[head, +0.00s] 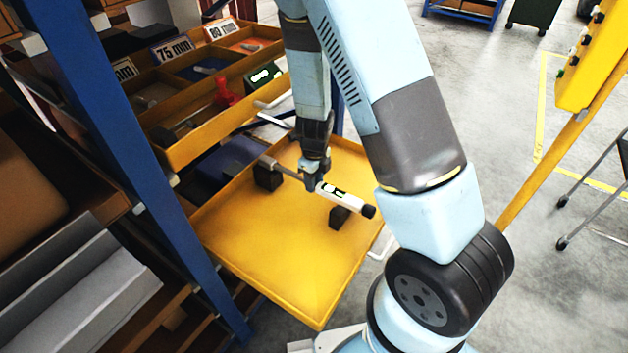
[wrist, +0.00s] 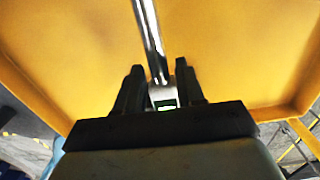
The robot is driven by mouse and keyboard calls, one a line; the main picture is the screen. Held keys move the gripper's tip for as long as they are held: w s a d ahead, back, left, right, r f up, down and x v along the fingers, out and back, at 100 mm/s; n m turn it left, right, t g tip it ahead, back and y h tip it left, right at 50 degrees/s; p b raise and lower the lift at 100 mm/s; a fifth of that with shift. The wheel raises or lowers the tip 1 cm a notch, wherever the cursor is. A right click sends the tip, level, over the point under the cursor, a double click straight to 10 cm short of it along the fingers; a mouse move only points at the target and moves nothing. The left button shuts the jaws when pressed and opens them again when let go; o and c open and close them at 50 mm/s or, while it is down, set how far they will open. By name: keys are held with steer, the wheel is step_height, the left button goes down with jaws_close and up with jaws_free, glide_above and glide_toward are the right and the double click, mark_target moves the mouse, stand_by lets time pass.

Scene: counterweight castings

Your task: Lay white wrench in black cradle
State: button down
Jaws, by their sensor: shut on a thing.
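The white wrench (head: 340,197) has a white handle with a green and black label, a dark end cap and a metal shaft. My gripper (head: 315,178) is shut on it near where the shaft meets the handle. In the wrist view the shaft (wrist: 150,40) runs up from between the fingers of my gripper (wrist: 160,88). The black cradle is two separate dark blocks, a left one (head: 267,178) and a right one (head: 340,217), on a yellow tray (head: 270,250). The wrench lies across both blocks in the picture; I cannot tell whether it touches them.
A blue rack post (head: 150,150) stands left of the tray. Behind are yellow bins (head: 215,135) with size signs and a red item (head: 225,92). A yellow panel (head: 595,55) stands at right. The tray's front is clear.

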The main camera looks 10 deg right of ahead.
steer(key=shift+f, duration=1.5)
stand_by(1.5)
steer(key=c, duration=0.6)
jaws_free()
steer(key=shift+r, duration=3.5)
